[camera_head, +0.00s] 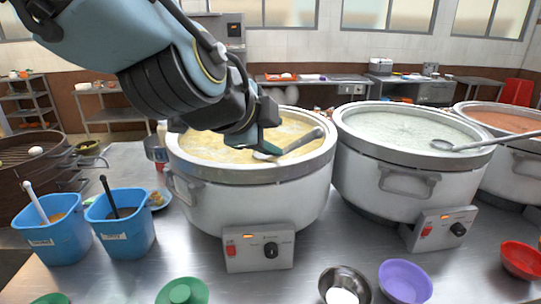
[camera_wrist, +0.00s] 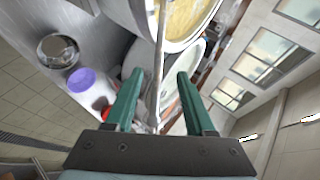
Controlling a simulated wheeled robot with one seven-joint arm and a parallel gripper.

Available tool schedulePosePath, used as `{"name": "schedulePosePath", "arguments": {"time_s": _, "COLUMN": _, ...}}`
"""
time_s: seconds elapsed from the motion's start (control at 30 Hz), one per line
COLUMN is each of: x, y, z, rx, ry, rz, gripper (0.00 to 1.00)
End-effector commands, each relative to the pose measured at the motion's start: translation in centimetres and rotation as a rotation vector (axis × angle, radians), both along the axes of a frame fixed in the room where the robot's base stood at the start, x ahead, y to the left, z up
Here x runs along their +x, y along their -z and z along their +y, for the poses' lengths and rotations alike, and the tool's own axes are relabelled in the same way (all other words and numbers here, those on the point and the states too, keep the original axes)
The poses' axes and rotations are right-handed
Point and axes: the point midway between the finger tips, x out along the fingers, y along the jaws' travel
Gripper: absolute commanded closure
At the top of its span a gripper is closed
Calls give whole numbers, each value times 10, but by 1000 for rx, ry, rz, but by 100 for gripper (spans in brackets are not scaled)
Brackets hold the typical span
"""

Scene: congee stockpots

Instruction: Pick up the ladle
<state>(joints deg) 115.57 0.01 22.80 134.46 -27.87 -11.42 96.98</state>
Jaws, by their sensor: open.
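A metal ladle (camera_head: 303,141) lies across the right part of the left stockpot (camera_head: 250,205), which holds yellow congee, with its handle end near the rim. My gripper (camera_head: 264,138) is above this pot, right at the ladle, and hides part of it. In the wrist view my gripper (camera_wrist: 160,73) has its two green fingers wide apart. The thin ladle shaft (camera_wrist: 162,45) runs lengthwise in the picture through the gap between them. Whether a finger touches it cannot be told. A second ladle (camera_head: 490,143) rests across the rim of the middle stockpot (camera_head: 400,185).
A third pot (camera_head: 515,170) stands at the right. Two blue tubs (camera_head: 122,225) with handled utensils stand at the left.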

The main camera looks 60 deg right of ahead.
Motion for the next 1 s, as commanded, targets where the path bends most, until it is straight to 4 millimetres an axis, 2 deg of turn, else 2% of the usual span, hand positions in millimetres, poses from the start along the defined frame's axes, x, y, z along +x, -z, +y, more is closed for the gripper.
{"name": "schedulePosePath", "arguments": {"time_s": 0.1, "x": -6, "y": 4, "z": -7, "rx": -7, "ry": 18, "rz": -12, "gripper": 45}}
{"name": "schedulePosePath", "arguments": {"time_s": 0.4, "x": -3, "y": 29, "z": -40, "rx": -7, "ry": 17, "rz": -13, "gripper": 45}}
{"name": "schedulePosePath", "arguments": {"time_s": 0.63, "x": -2, "y": 33, "z": -49, "rx": -6, "ry": 17, "rz": -12, "gripper": 45}}
{"name": "schedulePosePath", "arguments": {"time_s": 1.0, "x": 8, "y": 59, "z": -79, "rx": -5, "ry": 13, "rz": -11, "gripper": 45}}
